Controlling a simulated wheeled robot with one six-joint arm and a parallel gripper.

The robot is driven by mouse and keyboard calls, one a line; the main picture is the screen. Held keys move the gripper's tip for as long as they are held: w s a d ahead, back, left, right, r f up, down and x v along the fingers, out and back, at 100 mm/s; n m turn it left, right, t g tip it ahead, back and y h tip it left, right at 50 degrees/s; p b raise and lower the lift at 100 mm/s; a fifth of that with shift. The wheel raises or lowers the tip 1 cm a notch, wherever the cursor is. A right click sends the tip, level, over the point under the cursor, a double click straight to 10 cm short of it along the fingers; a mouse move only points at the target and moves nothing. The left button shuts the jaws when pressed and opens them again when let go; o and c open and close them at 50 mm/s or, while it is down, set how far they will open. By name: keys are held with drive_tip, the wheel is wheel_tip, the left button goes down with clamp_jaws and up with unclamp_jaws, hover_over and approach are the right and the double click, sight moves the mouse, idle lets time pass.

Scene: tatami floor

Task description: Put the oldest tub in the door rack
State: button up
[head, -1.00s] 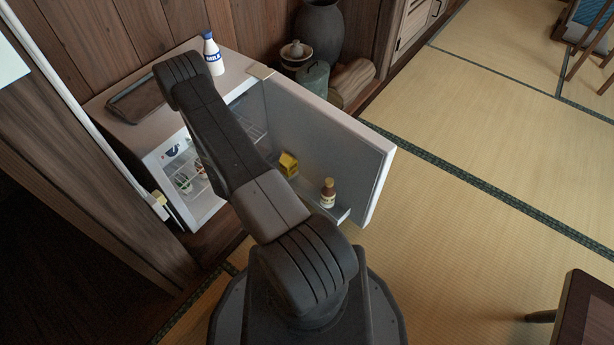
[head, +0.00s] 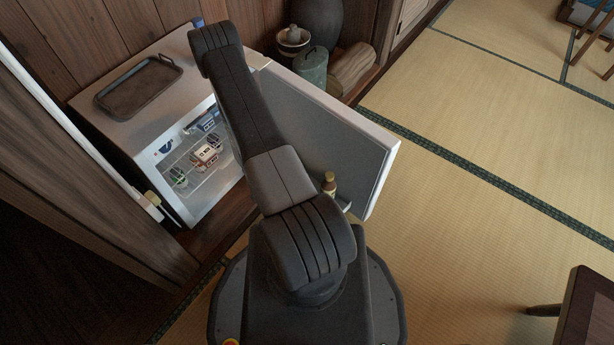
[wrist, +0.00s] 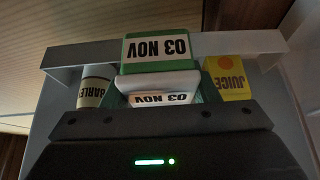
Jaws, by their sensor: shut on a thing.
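My gripper (wrist: 160,103) is shut on a green-and-white tub (wrist: 158,49) that reads "03 NOV" on two faces, upside down in the wrist view. The tub is at the grey door rack (wrist: 262,42), between a pale bottle (wrist: 93,86) and a yellow juice carton (wrist: 228,78). I cannot tell whether its base touches the rack floor. In the head view my arm hides the gripper, the tub and most of the rack. Other tubs (head: 207,154) stand on the wire shelf inside the open fridge (head: 135,128); their dates are too small to read surely.
The fridge door (head: 340,135) stands wide open, with a brown bottle (head: 329,184) in its rack. A dark tray (head: 140,84) lies on the fridge top. A green canister (head: 313,68) and a log (head: 352,68) are behind the door.

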drive_tip(key=w+d+b, duration=0.1)
drive_tip(key=w+d, duration=0.2)
drive_tip(key=w+d+f+b, duration=0.1)
drive_tip(key=w+d, duration=0.2)
drive_tip(key=w, duration=0.1)
drive_tip(key=shift+d+f, duration=0.2)
drive_tip(key=shift+d, duration=0.1)
drive_tip(key=shift+w+d+f+b, duration=0.1)
drive_tip(key=shift+f+b, duration=0.65)
drive_tip(key=shift+f, duration=0.65)
drive_tip(key=shift+w+f+b, duration=0.1)
drive_tip(key=shift+f+b, duration=0.65)
drive_tip(key=shift+f, duration=0.65)
drive_tip(key=shift+f, duration=0.15)
drive_tip(key=o, duration=1.1)
drive_tip(key=shift+c, duration=0.2)
drive_tip(key=p+v, duration=0.4)
drive_tip(key=v, duration=0.8)
